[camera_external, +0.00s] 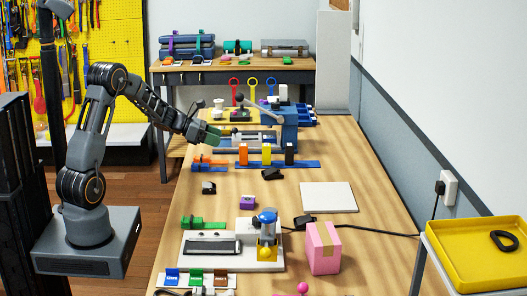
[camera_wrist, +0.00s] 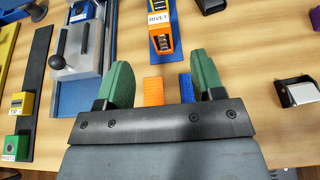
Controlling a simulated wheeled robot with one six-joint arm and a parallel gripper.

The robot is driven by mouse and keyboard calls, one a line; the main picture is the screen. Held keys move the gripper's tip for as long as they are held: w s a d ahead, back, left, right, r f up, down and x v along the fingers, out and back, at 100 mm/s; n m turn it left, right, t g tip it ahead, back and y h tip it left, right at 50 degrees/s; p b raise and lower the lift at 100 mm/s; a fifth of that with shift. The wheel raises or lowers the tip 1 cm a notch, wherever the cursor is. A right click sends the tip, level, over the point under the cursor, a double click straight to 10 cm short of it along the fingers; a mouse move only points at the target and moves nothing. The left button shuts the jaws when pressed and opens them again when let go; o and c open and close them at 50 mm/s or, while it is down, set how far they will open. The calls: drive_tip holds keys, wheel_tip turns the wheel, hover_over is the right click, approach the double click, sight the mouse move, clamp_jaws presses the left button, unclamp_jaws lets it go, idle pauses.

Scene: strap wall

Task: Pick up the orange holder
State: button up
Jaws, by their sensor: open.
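The orange holder (camera_external: 204,160) lies at the left edge of the workbench, with a similar blue piece (camera_external: 204,168) beside it. In the wrist view, the orange holder (camera_wrist: 153,91) shows as a ribbed orange block between my fingers, nearer the left one. The blue piece (camera_wrist: 187,88) is also between the fingers, nearer the right one. My gripper (camera_external: 211,134), with its green fingers, is open and empty, just above and behind the holder; it also shows in the wrist view (camera_wrist: 152,82). The lower part of the holder is hidden by the gripper body there.
An orange box labelled RIVET (camera_wrist: 161,41) stands on a blue strip ahead of the fingers. A lever fixture (camera_wrist: 83,55) is to the left in the wrist view. A black-and-silver part (camera_wrist: 299,92) lies right.

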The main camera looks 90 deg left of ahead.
sight(243, 145)
drive_tip(key=p+x, duration=0.1)
drive_tip(key=x, duration=0.9)
drive_tip(key=shift+w+f, duration=0.1)
drive_tip(key=shift+w, duration=0.15)
drive_tip(key=shift+c, duration=0.3)
drive_tip(key=c, duration=1)
